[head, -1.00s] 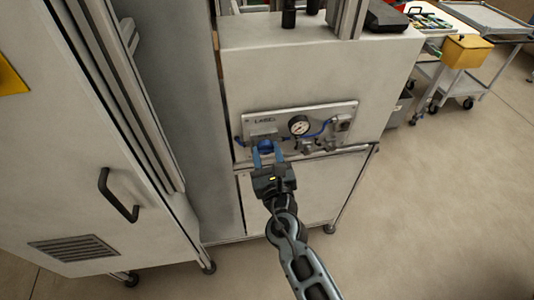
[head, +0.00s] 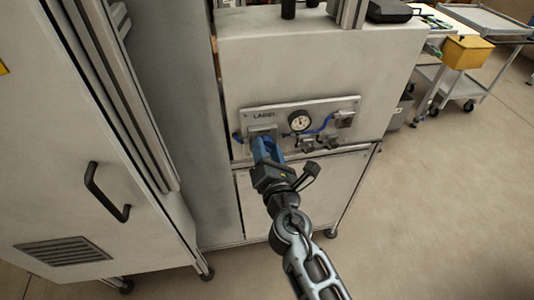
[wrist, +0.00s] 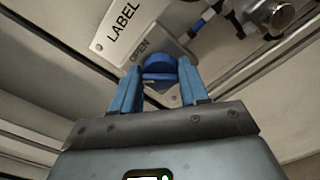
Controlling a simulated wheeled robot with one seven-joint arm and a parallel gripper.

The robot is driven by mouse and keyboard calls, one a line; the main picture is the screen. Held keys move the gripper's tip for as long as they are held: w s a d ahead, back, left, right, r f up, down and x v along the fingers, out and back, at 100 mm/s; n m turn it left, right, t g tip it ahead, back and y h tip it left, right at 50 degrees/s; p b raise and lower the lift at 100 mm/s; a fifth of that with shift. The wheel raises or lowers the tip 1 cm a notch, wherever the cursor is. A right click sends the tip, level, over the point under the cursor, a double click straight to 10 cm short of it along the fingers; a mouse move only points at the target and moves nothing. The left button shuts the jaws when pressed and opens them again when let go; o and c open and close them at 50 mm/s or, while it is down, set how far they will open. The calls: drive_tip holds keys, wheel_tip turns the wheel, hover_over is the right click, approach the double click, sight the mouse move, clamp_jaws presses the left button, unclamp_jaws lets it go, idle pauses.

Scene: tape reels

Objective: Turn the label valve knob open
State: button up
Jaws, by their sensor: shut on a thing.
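The label valve knob (wrist: 159,66) is blue and round and sits below the LABEL plate (wrist: 110,38) and the word OPEN in the wrist view. My gripper (wrist: 160,76) has its two blue fingers on either side of the knob, shut on it. In the head view my gripper (head: 266,147) reaches the lower left of the metal valve panel (head: 326,106) and looks rolled to one side. There its fingers mostly hide the knob. The exact angle of the knob is hard to read.
A round pressure gauge (head: 299,121), blue tubing and small metal fittings (head: 329,142) sit right of the knob on the same panel. A tall cabinet with a black handle (head: 105,193) stands at left. Open floor (head: 440,215) lies to the right.

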drive_tip(key=m+b, duration=0.1)
drive_tip(key=m, duration=0.1)
drive_tip(key=m+b, duration=0.1)
drive_tip(key=m, duration=0.1)
drive_tip(key=shift+d+f+m, duration=0.1)
drive_tip(key=shift+f+m, duration=0.1)
drive_tip(key=shift+m, duration=0.1)
drive_tip(key=shift+m+b, duration=0.65)
drive_tip(key=shift+m, duration=1.25)
drive_tip(key=o, duration=1)
drive_tip(key=shift+o, duration=0.2)
drive_tip(key=shift+s, duration=0.1)
drive_tip(key=v, duration=0.7)
drive_tip(key=shift+s, duration=0.3)
drive_tip(key=shift+d+r, duration=0.1)
drive_tip(key=shift+d, duration=0.05)
